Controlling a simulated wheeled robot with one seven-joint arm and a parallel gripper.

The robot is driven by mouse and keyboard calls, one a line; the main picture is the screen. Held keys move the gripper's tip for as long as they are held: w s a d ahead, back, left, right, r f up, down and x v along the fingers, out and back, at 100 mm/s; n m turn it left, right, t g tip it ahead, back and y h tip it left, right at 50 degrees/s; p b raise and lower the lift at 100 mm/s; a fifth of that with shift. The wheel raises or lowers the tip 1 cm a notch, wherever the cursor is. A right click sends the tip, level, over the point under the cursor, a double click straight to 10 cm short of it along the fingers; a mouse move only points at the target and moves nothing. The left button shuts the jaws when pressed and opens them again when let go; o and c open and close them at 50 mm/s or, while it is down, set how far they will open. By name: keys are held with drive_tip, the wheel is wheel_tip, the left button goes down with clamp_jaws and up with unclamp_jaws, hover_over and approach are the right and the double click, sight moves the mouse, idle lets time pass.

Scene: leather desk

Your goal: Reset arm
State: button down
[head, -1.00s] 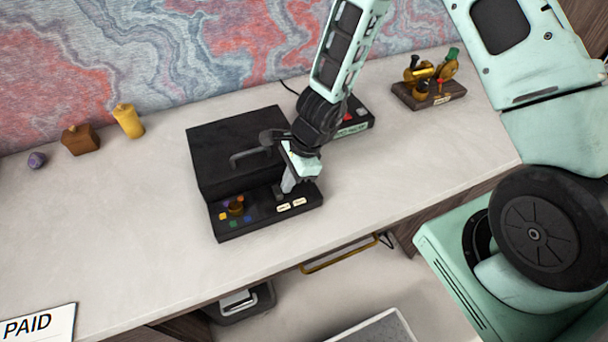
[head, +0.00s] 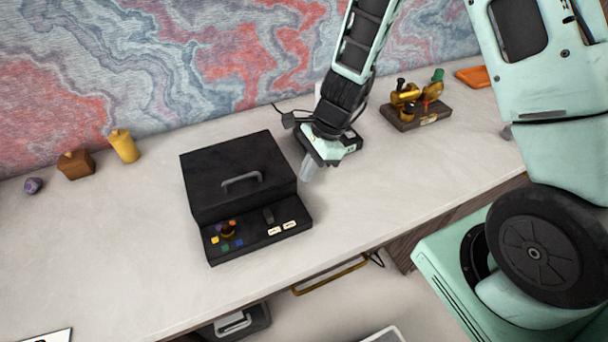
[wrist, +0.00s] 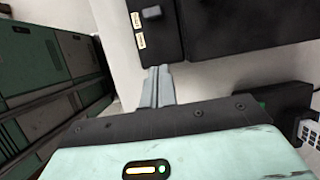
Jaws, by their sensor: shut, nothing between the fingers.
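My gripper (head: 306,172) is shut and empty. In the head view it hangs over the desk just right of the black console box, apart from it as far as I can tell. The wrist view shows its two grey fingers (wrist: 158,86) pressed together, beside the console's edge. The black console (head: 240,172) has a grey handle on its lid, coloured buttons, a knob and a small lever on its front panel. Its corner with two white labels also shows in the wrist view (wrist: 155,35).
A brass instrument on a wooden base (head: 420,115) and an orange item (head: 473,76) stand at the back right. A yellow candle-like object (head: 123,146), brown block (head: 76,165) and purple stone (head: 33,186) stand left.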

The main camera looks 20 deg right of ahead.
drive_tip(key=shift+a+r, duration=0.1)
idle(0.4)
drive_tip(key=s+a+r+n+g, duration=0.1)
drive_tip(key=s+a+r+n, duration=0.7)
drive_tip(key=r+n, duration=0.25)
drive_tip(key=s+r+n+h, duration=0.2)
drive_tip(key=s+r+n, duration=0.1)
drive_tip(key=s+n, duration=0.3)
drive_tip(key=s+r+n+t+h, duration=0.1)
drive_tip(key=s+r+n, duration=0.3)
drive_tip(key=s+n, duration=0.3)
drive_tip(key=shift+d+r+n+h, duration=0.3)
drive_tip(key=shift+d+n+h, duration=0.1)
drive_tip(key=shift+n, duration=0.75)
